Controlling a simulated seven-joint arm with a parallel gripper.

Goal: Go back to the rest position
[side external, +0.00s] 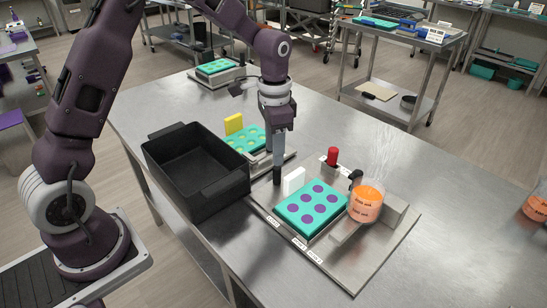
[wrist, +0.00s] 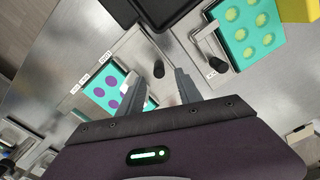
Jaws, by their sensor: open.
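My gripper (side external: 278,160) points down over the left edge of the front metal station, between the black bin and the white block. In the wrist view my gripper (wrist: 159,84) has its two fingers apart with nothing held between them. A dark upright handle (wrist: 158,68) shows just beyond the fingertips. The side view does not show whether they touch it. The teal mold with purple rounds (side external: 313,208) lies right of the gripper. It also shows in the wrist view (wrist: 116,91).
A black bin (side external: 190,188) stands left of the gripper. A white block (side external: 293,181), red knob (side external: 332,157) and orange container (side external: 367,203) are to the right. A second teal mold (side external: 243,138) with a yellow block (side external: 233,124) is behind.

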